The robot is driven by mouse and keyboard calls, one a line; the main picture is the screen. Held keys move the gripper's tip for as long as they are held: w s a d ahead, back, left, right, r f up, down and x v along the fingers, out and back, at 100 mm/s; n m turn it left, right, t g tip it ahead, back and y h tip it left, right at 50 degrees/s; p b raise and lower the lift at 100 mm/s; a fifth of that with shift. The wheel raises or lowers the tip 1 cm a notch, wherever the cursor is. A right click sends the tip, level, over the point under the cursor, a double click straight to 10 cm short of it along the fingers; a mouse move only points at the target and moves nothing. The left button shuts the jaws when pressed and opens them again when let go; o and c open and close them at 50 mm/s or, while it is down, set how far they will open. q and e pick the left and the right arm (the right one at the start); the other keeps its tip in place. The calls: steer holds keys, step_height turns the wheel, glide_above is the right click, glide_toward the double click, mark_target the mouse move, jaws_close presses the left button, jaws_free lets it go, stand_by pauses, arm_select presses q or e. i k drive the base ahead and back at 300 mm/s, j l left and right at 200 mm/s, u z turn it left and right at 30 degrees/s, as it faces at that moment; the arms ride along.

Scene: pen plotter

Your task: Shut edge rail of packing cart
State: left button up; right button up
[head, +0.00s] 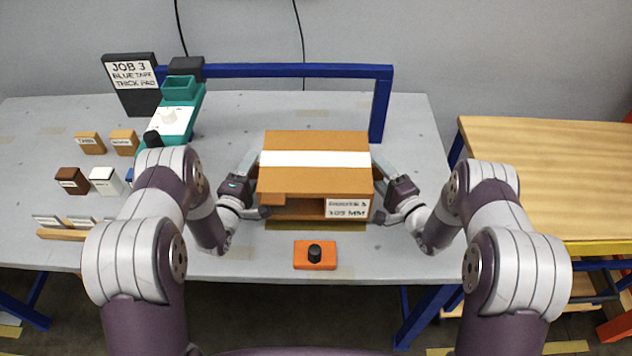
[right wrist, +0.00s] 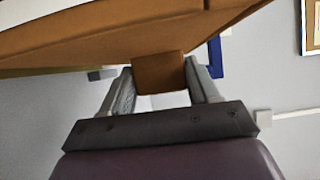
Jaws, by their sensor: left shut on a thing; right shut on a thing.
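A packing cart with a pale wooden top (head: 540,180) stands at the right in the head view. A yellow strip (head: 600,246) runs along its near edge; I cannot tell whether this is the edge rail or how it is set. A brown carton (head: 310,182) with a white band and a printed label is between my grippers over the grey table. My left gripper (head: 247,172) is shut at its left side, the grip partly hidden. My right gripper (head: 383,175) is shut at its right side; the right wrist view shows its fingers (right wrist: 162,90) around a brown block under the carton.
The grey table (head: 420,125) has a blue frame (head: 290,70) at the back. An orange box with a black knob (head: 315,254) lies near its front edge. A teal device (head: 178,110), a job sign (head: 132,82) and small blocks are at the left. A gap separates table and cart.

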mark_target(589, 180)
steer(key=i+l, duration=0.1)
steer(key=l, duration=2)
steer(key=i+l, duration=0.15)
steer(key=l, duration=2)
steer(key=i, duration=0.05)
